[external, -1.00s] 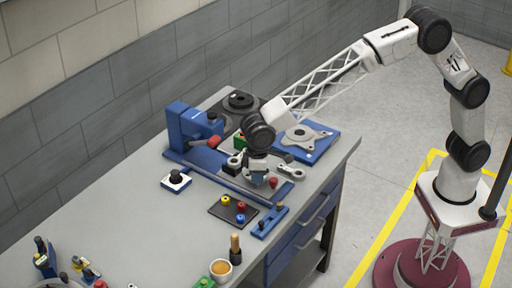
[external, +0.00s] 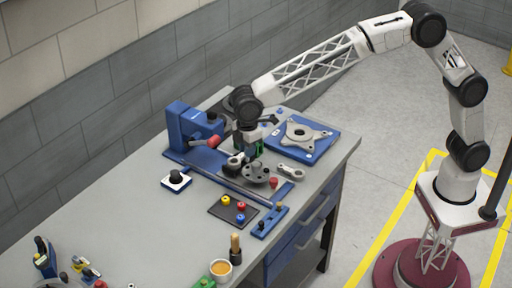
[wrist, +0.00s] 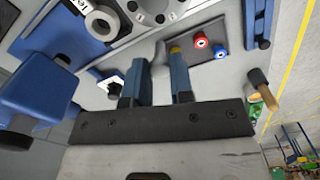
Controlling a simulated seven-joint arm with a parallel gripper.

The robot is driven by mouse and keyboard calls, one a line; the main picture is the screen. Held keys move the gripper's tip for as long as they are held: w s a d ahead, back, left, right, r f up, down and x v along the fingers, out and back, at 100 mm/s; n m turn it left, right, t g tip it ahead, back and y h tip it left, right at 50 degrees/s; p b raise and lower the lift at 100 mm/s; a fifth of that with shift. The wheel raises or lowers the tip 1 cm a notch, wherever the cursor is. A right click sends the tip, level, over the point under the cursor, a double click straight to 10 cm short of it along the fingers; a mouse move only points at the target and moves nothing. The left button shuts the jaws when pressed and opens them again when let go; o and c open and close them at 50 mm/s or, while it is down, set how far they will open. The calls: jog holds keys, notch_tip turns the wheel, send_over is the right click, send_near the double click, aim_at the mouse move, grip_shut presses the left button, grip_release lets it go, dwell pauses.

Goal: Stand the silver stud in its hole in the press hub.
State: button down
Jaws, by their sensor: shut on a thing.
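The press hub (external: 256,175) is a dark grey round disc with holes, on the blue fixture in the middle of the bench. Part of it shows at the top edge of the wrist view (wrist: 152,10). My gripper (external: 246,152) is just behind and above the hub in the external view. In the wrist view its two blue fingers (wrist: 157,75) are apart with a grey, blurred piece between their tips, which appears to be the silver stud (wrist: 158,58). The stud's lower end and its tilt are hard to tell. Its hole cannot be singled out.
A dark mat (external: 215,211) holds yellow, red and blue pegs. The blue press (external: 190,130) stands left of my gripper. A blue plate with a grey flange (external: 300,133) lies behind right. A black knob (external: 176,179) and a blue strip (external: 272,220) are nearby. The bench's left middle is clear.

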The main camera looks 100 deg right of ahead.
aim_at(248, 161)
jog(key=shift+f, duration=0.15)
dwell(0.3)
jog(key=shift+f, duration=2.15)
jog(key=shift+f, duration=0.25)
jog(key=shift+f, duration=0.9)
jog(key=shift+f, duration=0.25)
jog(key=shift+f, duration=0.45)
jog(key=shift+f, duration=0.35)
jog(key=c, duration=1.3)
grip_release()
